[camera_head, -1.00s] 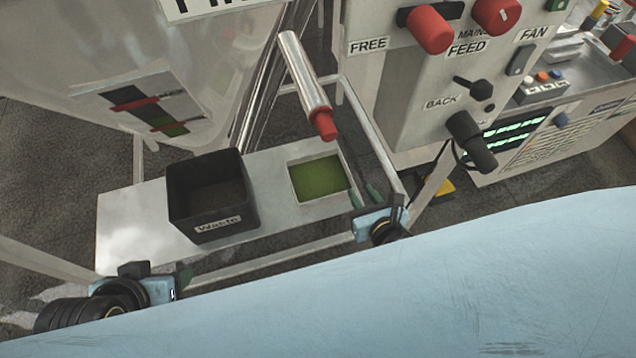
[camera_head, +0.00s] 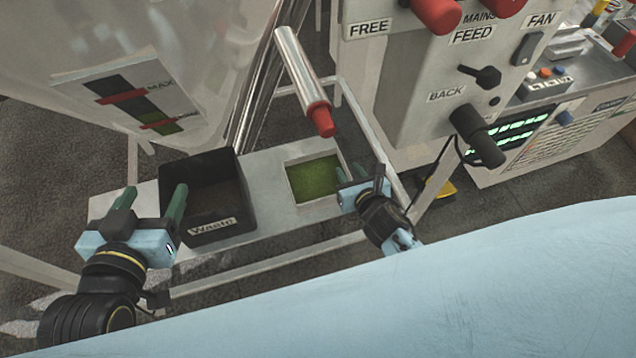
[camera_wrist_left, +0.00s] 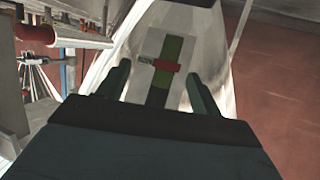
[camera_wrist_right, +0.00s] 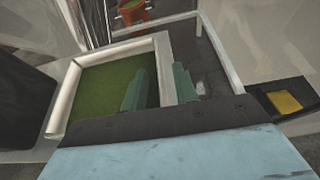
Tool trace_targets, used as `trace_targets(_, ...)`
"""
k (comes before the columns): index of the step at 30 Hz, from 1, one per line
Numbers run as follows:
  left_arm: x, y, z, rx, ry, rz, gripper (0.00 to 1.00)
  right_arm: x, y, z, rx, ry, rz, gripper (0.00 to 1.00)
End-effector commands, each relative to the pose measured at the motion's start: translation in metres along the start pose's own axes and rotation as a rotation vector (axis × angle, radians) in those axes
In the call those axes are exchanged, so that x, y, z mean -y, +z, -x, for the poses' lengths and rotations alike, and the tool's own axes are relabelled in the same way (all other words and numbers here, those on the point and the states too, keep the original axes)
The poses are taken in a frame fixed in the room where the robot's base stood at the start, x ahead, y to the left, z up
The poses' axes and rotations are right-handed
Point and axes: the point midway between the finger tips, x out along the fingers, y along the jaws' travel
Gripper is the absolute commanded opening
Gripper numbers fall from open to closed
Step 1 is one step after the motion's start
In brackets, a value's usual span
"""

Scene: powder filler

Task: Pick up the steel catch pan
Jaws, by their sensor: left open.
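The catch pan (camera_head: 314,202) is a pale rectangular tray with green powder in it, on the shelf below the red-tipped spout. It also shows in the right wrist view (camera_wrist_right: 64,103). My right gripper (camera_head: 353,172) is at the pan's right wall. In the right wrist view, the right gripper (camera_wrist_right: 161,88) has one finger over the powder and the other outside, with the wall between; whether they clamp it I cannot tell. My left gripper (camera_head: 150,207) is open and empty, left of the waste bin; its fingers (camera_wrist_left: 160,85) stand apart in the left wrist view.
The black Waste bin (camera_head: 215,228) stands on the shelf (camera_head: 262,168) left of the pan. The spout (camera_head: 304,80) hangs above the pan's back. The control panel (camera_head: 425,60) with knobs is at upper right. Frame rails edge the shelf.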

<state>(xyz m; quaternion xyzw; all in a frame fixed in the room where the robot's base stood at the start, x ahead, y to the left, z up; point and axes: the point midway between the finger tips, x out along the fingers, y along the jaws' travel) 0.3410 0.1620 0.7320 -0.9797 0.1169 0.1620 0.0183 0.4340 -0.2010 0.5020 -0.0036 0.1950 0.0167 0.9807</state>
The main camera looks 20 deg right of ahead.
Motion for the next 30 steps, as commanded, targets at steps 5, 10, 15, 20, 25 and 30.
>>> trace_targets(5,-0.003,-0.014,-0.001,-0.083,0.007,0.001,0.65,0.000,0.000,-0.008,-0.001,0.000,0.000,0.29)
trace_targets(10,-0.003,-0.016,-0.001,-0.093,0.008,0.001,0.65,0.000,0.000,-0.008,-0.001,0.000,-0.001,0.29)
trace_targets(15,-0.003,-0.016,-0.001,-0.091,0.008,0.001,0.65,0.000,0.000,-0.008,0.000,0.000,-0.001,0.19)
trace_targets(20,-0.003,-0.015,-0.001,-0.090,0.007,0.001,0.65,0.000,0.000,-0.008,0.000,0.000,-0.001,0.00)
trace_targets(25,-0.003,-0.015,-0.001,-0.090,0.007,0.001,0.65,0.000,0.000,-0.008,0.000,0.000,-0.001,0.00)
trace_targets(30,-0.003,-0.015,-0.001,-0.089,0.008,0.001,0.65,-0.001,0.002,-0.008,0.003,0.001,-0.002,0.00)
